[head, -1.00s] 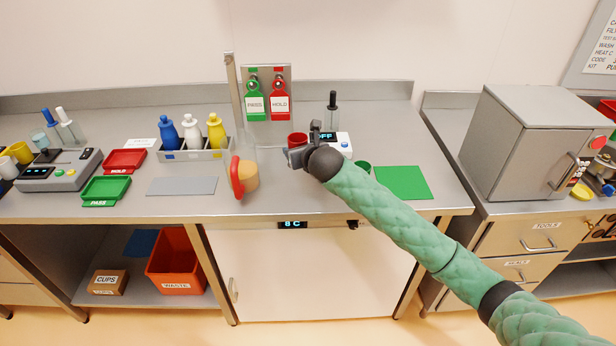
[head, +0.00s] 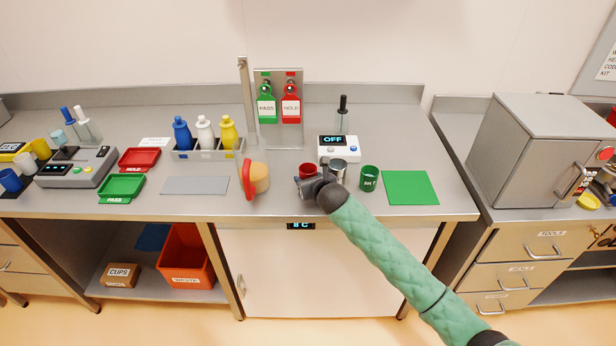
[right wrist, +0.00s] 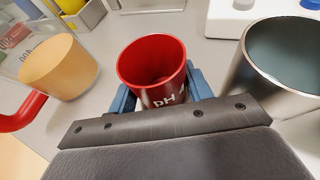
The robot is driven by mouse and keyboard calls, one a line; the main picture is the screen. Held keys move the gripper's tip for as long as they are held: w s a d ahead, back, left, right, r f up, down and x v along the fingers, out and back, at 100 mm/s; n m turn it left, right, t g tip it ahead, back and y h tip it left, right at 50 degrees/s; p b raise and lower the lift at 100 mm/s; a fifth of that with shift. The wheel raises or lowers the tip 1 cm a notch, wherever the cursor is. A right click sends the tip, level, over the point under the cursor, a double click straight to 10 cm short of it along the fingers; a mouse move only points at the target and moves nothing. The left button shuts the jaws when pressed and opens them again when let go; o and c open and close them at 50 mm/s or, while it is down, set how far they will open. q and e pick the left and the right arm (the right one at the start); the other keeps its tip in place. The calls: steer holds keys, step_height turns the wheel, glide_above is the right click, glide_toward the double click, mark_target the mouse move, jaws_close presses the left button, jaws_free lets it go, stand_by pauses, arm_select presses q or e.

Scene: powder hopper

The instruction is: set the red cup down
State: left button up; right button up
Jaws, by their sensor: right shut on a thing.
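The red cup (head: 307,169) is upright over the middle of the counter, partly hidden by my right gripper in the head view. My right gripper (head: 308,184) is shut on it from the front. In the right wrist view, the cup (right wrist: 158,92) sits between the two blue fingers (right wrist: 160,92), its mouth open and part of a "pH" label showing. I cannot tell whether its base touches the counter. My left gripper is not in view.
A steel cup (head: 337,170) stands close at the right of the red cup, with a green cup (head: 369,180) beyond it. A clear jug (head: 259,178) with orange contents and a red handle is at the left. A white device (head: 340,152) is behind. A green mat (head: 410,188) lies bare at the right.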

steer(key=shift+f, duration=0.15)
steer(key=o, duration=1)
steer(key=shift+s+d, duration=0.1)
steer(key=shift+s, duration=0.1)
steer(key=b+v, duration=0.3)
steer(key=v, duration=0.7)
steer(key=shift+s+d, duration=0.1)
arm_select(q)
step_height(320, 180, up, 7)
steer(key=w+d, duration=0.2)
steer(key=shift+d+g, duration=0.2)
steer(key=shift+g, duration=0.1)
arm_select(e)
steer(key=shift+s+d+r, duration=0.2)
steer(key=shift+s+r, duration=0.3)
steer(key=shift+s, duration=0.1)
